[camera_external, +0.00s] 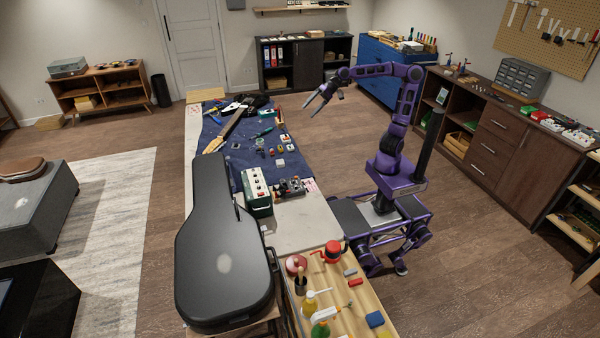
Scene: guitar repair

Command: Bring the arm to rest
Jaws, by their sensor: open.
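My gripper (317,100) is at the end of my purple arm, in the middle of the external view. Its two fingers point left and down, with a gap between them, and I see nothing held in them. It is in the air near the right edge of the workbench's blue cloth (228,165), apart from the small items there. My arm is raised from the base and bent at the elbow, reaching left.
A black guitar case (222,250) lies along the workbench's near left side. A green box device (257,192), tools and small parts crowd the bench. Dark cabinets (490,150) line the right wall. Wooden floor between is clear.

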